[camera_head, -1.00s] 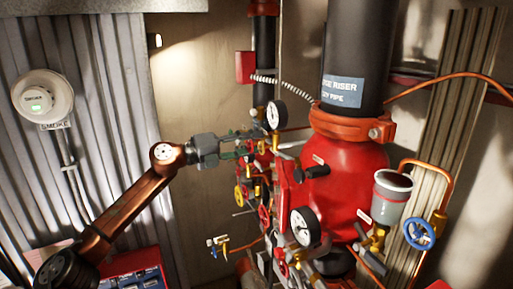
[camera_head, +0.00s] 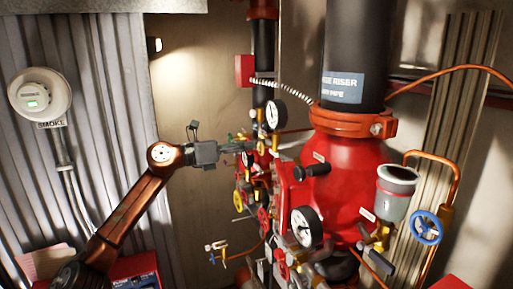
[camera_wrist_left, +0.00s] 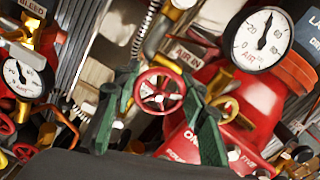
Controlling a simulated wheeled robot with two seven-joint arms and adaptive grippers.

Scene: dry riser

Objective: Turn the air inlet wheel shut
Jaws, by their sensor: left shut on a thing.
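The air inlet wheel (camera_wrist_left: 160,91) is a small red spoked handwheel in the left wrist view, just below a label (camera_wrist_left: 186,55) reading "AIR IN". My left gripper (camera_wrist_left: 160,88) has its green fingers on either side of the wheel, at its rim, and is shut on it. In the head view my left gripper (camera_head: 250,147) reaches in from the left to the valve cluster below the upper gauge. The wheel cannot be made out clearly there. My right gripper is in neither view.
A red riser body (camera_head: 345,185) stands right of the valves. An upper gauge (camera_head: 274,115) and a lower gauge (camera_head: 306,227) stick out close by. Yellow and red handwheels crowd below my gripper. A blue handwheel (camera_head: 426,227) is at right. The wall space left of the valves is free.

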